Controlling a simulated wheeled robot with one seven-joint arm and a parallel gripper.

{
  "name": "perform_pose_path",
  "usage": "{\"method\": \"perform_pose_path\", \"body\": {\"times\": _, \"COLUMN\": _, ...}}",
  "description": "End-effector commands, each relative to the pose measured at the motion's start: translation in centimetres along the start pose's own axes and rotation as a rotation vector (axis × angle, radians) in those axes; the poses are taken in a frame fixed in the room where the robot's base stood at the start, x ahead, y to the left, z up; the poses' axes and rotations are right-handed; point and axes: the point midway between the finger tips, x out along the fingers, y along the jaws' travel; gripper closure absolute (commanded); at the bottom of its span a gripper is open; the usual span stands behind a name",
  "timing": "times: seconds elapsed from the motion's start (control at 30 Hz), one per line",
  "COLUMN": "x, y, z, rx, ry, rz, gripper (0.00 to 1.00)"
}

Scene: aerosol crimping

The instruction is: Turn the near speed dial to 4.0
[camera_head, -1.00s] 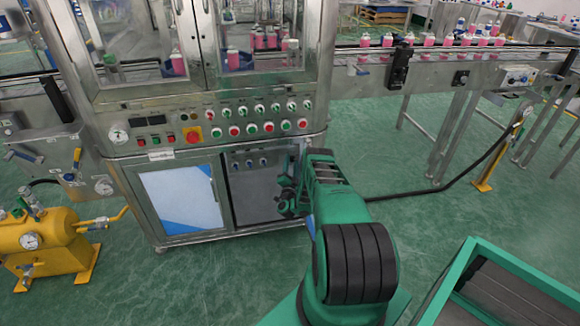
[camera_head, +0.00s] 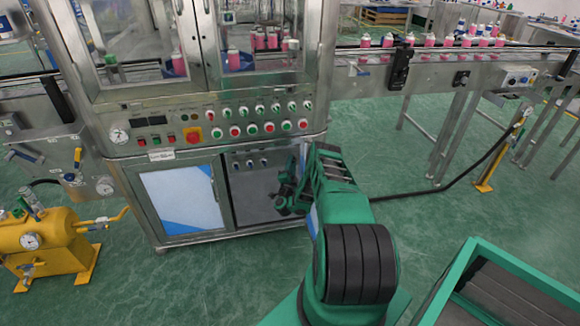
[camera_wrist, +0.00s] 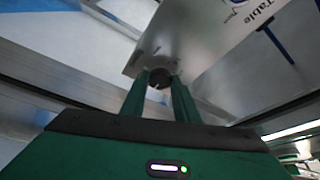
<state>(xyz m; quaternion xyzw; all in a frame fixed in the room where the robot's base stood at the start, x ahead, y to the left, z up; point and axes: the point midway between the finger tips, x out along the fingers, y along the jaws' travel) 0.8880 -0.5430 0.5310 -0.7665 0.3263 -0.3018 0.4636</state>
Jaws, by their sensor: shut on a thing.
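A dark round knob (camera_wrist: 159,77) shows in the wrist view on a metallic plate (camera_wrist: 205,45) lettered "Table". My gripper (camera_wrist: 160,88) has its two green fingers on either side of the knob, shut on it. A small light mark shows on the knob, but no scale or reading is legible. In the head view my gripper (camera_head: 288,196) is low at the right of the machine's lower front. There the arm and gripper hide the held knob.
The control panel (camera_head: 225,120) with several red and green buttons is above my gripper. A conveyor (camera_head: 450,55) with pink bottles runs to the right. A yellow tank (camera_head: 45,245) stands at left, and a green-rimmed bin (camera_head: 480,250) at lower right.

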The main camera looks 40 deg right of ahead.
Motion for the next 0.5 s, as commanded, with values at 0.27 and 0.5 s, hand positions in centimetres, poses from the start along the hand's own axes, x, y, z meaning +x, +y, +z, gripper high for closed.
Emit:
{"method": "perform_pose_path", "body": {"times": 0.27, "x": -0.13, "y": 0.29, "z": -0.15, "rx": -0.003, "ry": 0.001, "rz": 0.003, "gripper": 0.54}}
{"method": "perform_pose_path", "body": {"times": 0.5, "x": -0.09, "y": 0.16, "z": -0.07, "rx": -0.003, "ry": 0.001, "rz": 0.001, "gripper": 0.54}}
